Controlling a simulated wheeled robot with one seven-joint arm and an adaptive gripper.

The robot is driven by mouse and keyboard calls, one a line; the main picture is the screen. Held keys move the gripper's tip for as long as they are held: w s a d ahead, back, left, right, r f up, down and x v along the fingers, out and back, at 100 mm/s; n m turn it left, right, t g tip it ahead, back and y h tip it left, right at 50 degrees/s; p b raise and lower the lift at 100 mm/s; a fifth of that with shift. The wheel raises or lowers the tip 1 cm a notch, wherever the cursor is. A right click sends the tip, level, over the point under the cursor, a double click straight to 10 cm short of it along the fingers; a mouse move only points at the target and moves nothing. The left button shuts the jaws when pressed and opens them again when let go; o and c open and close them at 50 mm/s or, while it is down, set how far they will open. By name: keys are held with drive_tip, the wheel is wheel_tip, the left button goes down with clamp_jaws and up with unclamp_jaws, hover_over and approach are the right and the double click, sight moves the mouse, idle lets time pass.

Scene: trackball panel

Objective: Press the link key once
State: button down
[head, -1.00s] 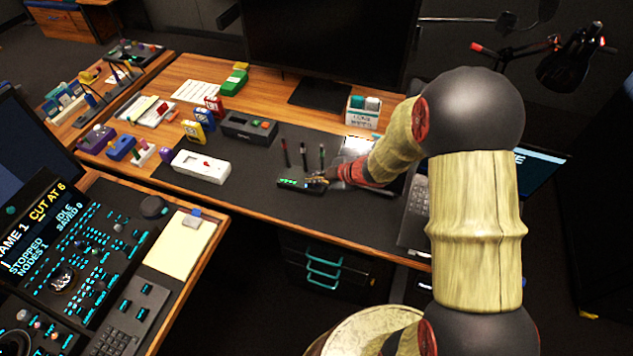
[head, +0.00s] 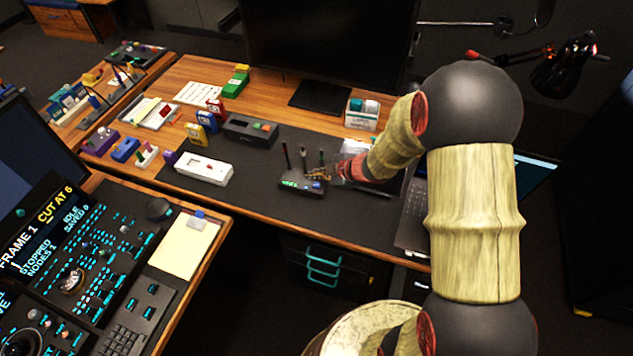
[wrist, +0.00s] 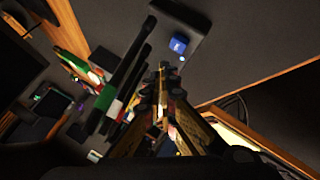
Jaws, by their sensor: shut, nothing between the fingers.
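A small dark box (head: 303,189) with several upright antennas stands on the black desk mat, with small lit spots on its front. In the wrist view, its dark body (wrist: 170,15) shows at the top, with a blue key (wrist: 178,44) bearing a pale mark, likely the link key, and a small pale-blue light beside it. My gripper (head: 316,174) is at the box's right side in the head view. In the wrist view, my gripper (wrist: 162,72) has its fingertips together and empty, just below the blue key in the picture. I cannot tell whether they touch the box.
Dark antennas (wrist: 127,57) stand close to the left of my fingers in the wrist view. A laptop (head: 413,210) is at the right. The mat's front strip is clear.

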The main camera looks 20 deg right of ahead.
sight(316, 187)
drive_tip(key=shift+r+p, duration=1.6)
drive_tip(key=shift+r, duration=0.2)
drive_tip(key=shift+f, duration=0.1)
drive_tip(key=shift+s, duration=0.1)
